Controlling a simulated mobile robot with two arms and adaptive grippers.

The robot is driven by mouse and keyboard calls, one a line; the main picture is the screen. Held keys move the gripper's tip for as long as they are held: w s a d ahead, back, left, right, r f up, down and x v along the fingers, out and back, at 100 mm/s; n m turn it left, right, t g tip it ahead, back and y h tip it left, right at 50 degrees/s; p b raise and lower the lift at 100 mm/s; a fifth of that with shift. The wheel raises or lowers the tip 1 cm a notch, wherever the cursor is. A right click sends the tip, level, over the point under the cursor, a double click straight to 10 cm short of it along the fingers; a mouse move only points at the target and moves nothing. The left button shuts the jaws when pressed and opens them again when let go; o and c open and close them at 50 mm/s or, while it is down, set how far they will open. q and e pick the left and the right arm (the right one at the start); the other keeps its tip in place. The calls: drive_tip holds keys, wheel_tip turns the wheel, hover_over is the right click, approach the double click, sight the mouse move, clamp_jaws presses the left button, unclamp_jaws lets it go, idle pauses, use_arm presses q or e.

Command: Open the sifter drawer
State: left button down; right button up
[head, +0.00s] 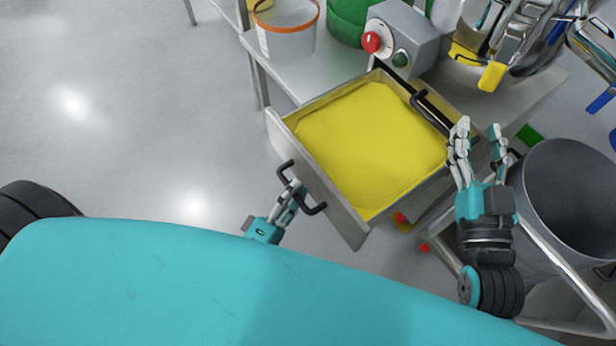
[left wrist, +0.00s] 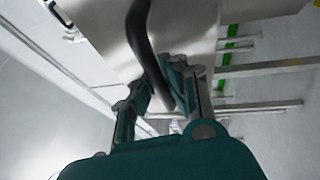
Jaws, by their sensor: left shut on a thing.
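The sifter drawer (head: 330,205) is pulled out from under the bench, and yellow powder (head: 372,140) fills its inside. A dark curved handle (head: 311,207) is on its front panel. My left gripper (head: 296,190) is shut on this handle. In the left wrist view the dark handle (left wrist: 143,35) runs down between the fingers of the left gripper (left wrist: 165,95). My right gripper (head: 478,135) is open and empty, its fingers spread, to the right of the drawer.
A control box (head: 405,38) with a red knob and a green button stands behind the drawer. A white bucket with an orange rim (head: 286,35) is on the bench at the back left. A grey drum (head: 566,190) is close to my right gripper. The floor left of the drawer is clear.

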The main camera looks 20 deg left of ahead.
use_arm(q)
drive_tip(key=shift+s+a+r, duration=0.1)
drive_tip(key=shift+a, duration=0.05)
drive_tip(key=c, duration=1.3)
unclamp_jaws()
drive_tip(key=shift+c, duration=0.2)
drive_tip(key=shift+s, duration=0.1)
drive_tip(key=v, duration=1.2)
